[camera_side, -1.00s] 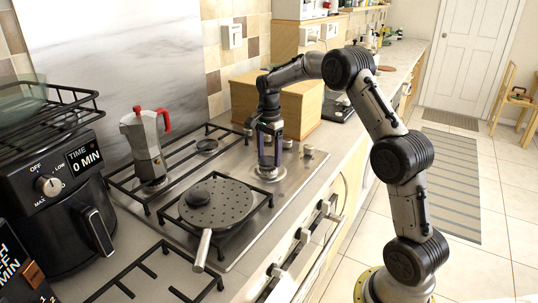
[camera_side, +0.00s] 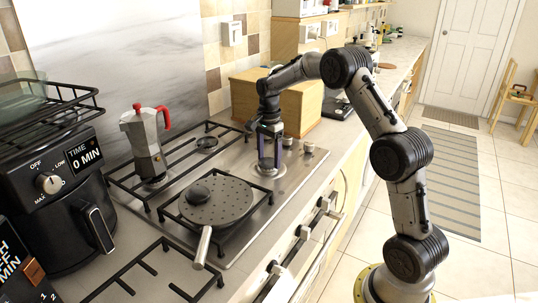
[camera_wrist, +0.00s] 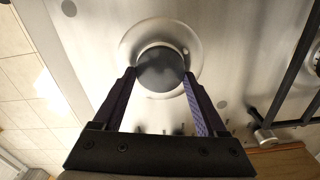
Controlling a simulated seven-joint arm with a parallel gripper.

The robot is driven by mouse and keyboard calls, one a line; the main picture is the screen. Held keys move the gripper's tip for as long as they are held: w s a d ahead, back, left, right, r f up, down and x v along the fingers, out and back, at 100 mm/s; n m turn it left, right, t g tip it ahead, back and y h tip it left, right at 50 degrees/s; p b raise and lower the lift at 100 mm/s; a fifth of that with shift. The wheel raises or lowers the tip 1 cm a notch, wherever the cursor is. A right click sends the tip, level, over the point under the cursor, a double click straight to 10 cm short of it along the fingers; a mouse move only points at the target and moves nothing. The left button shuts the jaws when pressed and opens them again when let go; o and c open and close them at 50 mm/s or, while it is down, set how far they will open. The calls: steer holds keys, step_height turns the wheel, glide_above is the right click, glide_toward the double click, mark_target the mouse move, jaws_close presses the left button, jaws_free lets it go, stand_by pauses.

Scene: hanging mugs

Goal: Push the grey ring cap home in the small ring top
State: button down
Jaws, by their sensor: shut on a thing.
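The grey ring cap (camera_wrist: 160,68) is a dark round disc between my fingertips in the wrist view. My gripper (camera_side: 268,168) is shut on it and points straight down; the fingertips press its two sides. The small ring top (camera_wrist: 127,52) is the shiny round burner ring around the cap; it also shows under the fingers in the side view (camera_side: 282,172). The cap looks roughly centred in the ring from above. Whether it sits fully down cannot be told. In the side view the fingers hide the cap.
A moka pot (camera_side: 146,145) stands at the left on the black grates. Hob knobs (camera_side: 308,148) are right of the ring. A wooden box (camera_side: 290,105) stands behind my gripper.

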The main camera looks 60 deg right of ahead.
mark_target(269, 160)
steer(key=shift+f, duration=0.1)
jaws_free()
step_height(269, 160, up, 14)
stand_by(0.6)
steer(key=shift+f, duration=0.15)
